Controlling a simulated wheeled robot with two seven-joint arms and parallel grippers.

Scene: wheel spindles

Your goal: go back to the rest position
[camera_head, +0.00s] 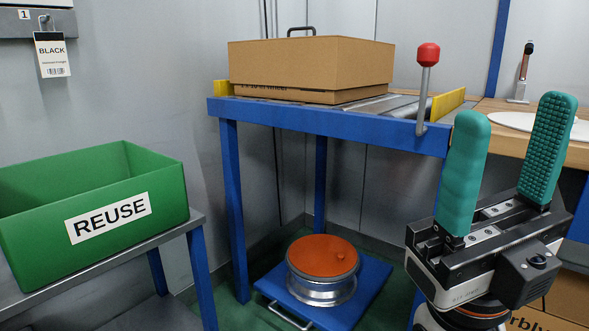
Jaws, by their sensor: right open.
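My right gripper (506,160) is in the right part of the head view, pointing up, with its two teal ribbed fingers wide apart. Nothing is between the fingers. It stands in front of the right end of the blue-framed roller table and touches nothing that I can see. My left gripper is not in view.
A cardboard box (310,62) lies on the roller table (330,120), beside a red-knobbed lever (428,55). A green REUSE bin (130,200) stands on a bench at left. A metal spool with an orange top (322,257) sits on a blue platform (368,285) on the floor.

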